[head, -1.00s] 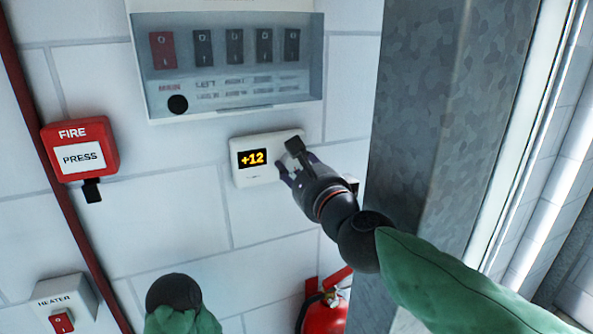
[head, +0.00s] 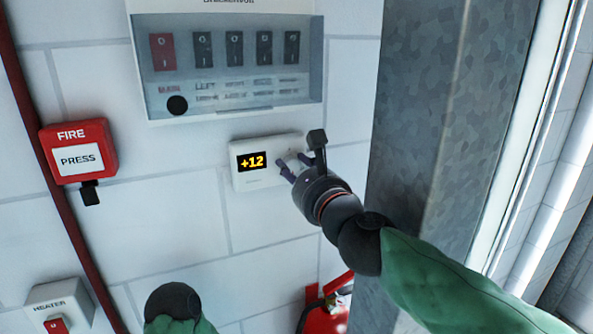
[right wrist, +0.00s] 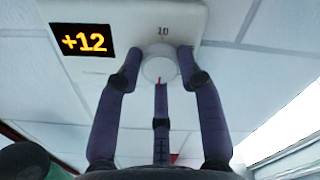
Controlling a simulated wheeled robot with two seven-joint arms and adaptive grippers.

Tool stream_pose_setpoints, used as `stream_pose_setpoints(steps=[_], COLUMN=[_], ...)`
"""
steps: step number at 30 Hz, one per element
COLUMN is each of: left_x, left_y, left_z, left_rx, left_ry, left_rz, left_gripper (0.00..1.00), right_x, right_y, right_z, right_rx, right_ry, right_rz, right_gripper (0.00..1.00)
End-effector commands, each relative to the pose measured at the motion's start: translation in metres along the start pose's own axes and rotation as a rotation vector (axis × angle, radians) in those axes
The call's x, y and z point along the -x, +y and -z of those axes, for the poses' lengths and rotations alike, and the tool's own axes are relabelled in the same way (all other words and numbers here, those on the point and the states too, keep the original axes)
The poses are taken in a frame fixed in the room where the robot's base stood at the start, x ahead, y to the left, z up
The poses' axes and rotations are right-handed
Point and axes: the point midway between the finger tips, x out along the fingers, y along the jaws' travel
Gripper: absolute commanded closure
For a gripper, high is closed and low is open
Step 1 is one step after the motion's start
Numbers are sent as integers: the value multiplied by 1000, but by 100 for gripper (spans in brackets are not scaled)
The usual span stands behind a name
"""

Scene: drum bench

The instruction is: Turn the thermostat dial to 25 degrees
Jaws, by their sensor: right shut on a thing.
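The white thermostat (head: 258,178) is on the wall, and its display reads +12. Its round dial (right wrist: 158,68) is at its right side, with a small red mark at the dial's lower edge and a 10 printed above it in the right wrist view. My right gripper (head: 293,167) is at the dial; its purple fingers (right wrist: 159,75) are closed around it from both sides, with a third finger below. In the head view the gripper hides much of the dial. My left arm's dark rounded end shows at the bottom, but its gripper is not seen.
A breaker box (head: 235,97) with a clear cover hangs just above the thermostat. A red fire button (head: 80,150) and a heater switch (head: 60,305) are at left. A metal column (head: 440,120) stands close on the right. A red extinguisher (head: 325,315) is below.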

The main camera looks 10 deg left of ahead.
Motion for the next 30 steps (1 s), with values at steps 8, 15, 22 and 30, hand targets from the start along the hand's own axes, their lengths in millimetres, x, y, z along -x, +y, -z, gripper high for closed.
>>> stream_pose_setpoints(steps=[8, 15, 22, 30], left_x=[0, 0, 2, 14], left_y=[0, 0, 1, 5], left_z=[0, 0, 0, 0], left_rx=[0, 0, 0, 0], left_ry=[0, 0, 0, 0], left_rz=[0, 0, 0, 0], left_gripper=[100, 100, 100, 100], right_x=[0, 0, 0, 0], right_y=[1, 0, -1, -2], right_z=[-2, -1, -1, -2], right_rx=[2, 2, 58, 416], right_ry=[-3, -2, -1, 0], right_rz=[-2, 0, 1, 2], right_gripper=[40, 39, 39, 39])
